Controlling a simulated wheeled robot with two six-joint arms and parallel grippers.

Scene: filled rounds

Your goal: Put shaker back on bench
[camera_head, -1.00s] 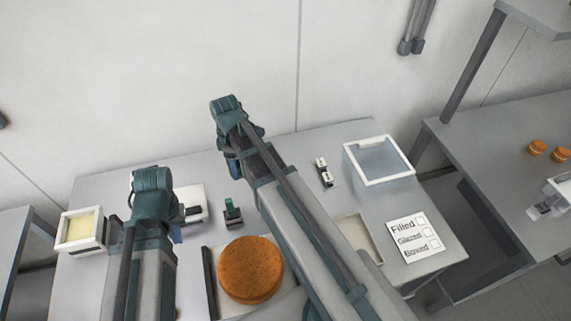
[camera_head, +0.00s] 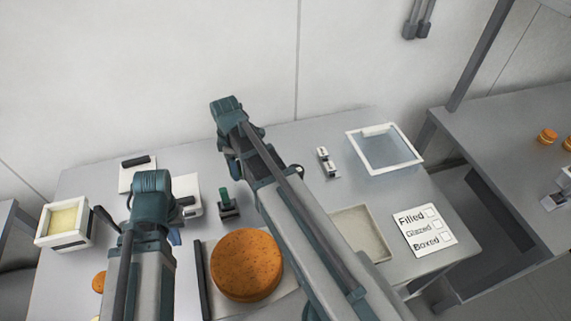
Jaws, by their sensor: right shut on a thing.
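My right gripper (camera_head: 236,168) is above the grey bench (camera_head: 315,225), with its arm slanting in from the lower right. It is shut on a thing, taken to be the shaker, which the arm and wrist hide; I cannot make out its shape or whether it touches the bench. My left gripper (camera_head: 184,208) is at the left, over a white pad near a small green-handled tool (camera_head: 226,202). Its fingers are too small and covered to tell whether they are open.
A large orange-brown round (camera_head: 246,264) lies between the arms. A yellow-filled white container (camera_head: 65,222) is at the left. A clear white-rimmed box (camera_head: 418,160), a shallow tray (camera_head: 384,254) and a checklist card (camera_head: 426,231) are at the right. Some bench between them is bare.

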